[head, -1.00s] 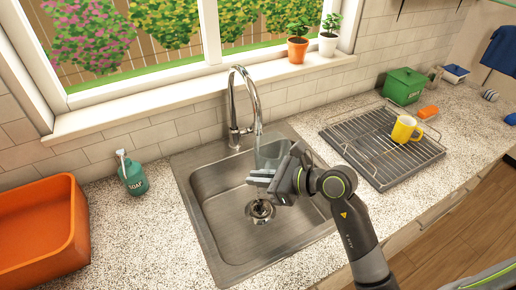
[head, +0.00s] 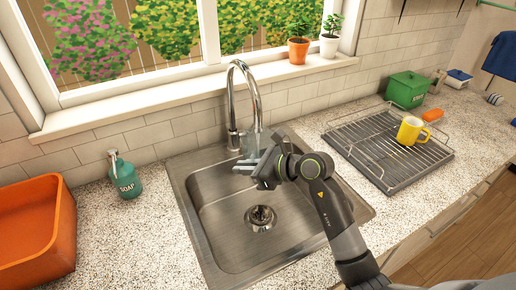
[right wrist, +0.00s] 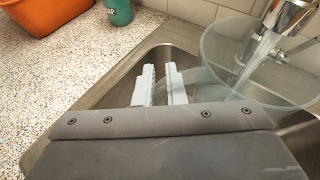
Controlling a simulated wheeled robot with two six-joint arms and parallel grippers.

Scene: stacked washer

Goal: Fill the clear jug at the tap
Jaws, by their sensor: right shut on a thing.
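The clear jug (head: 250,146) is under the spout of the chrome tap (head: 236,95), at the back of the sink, partly hidden by my right gripper. My right gripper (head: 243,164) is shut on the jug and holds it above the basin floor. In the right wrist view, its two pale fingers (right wrist: 160,84) are close together at the left of the jug (right wrist: 218,52). A pale stream (right wrist: 262,46) comes down from the tap nozzle (right wrist: 288,15) within the jug's round rim. I cannot tell the water level. My left gripper is out of view.
The steel sink (head: 215,235) is otherwise empty, with a drain (head: 260,217). An orange tub (head: 35,230) and a soap bottle (head: 124,175) stand left. A wire rack (head: 372,150) with a yellow mug (head: 410,130) and a green tin (head: 407,88) are right.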

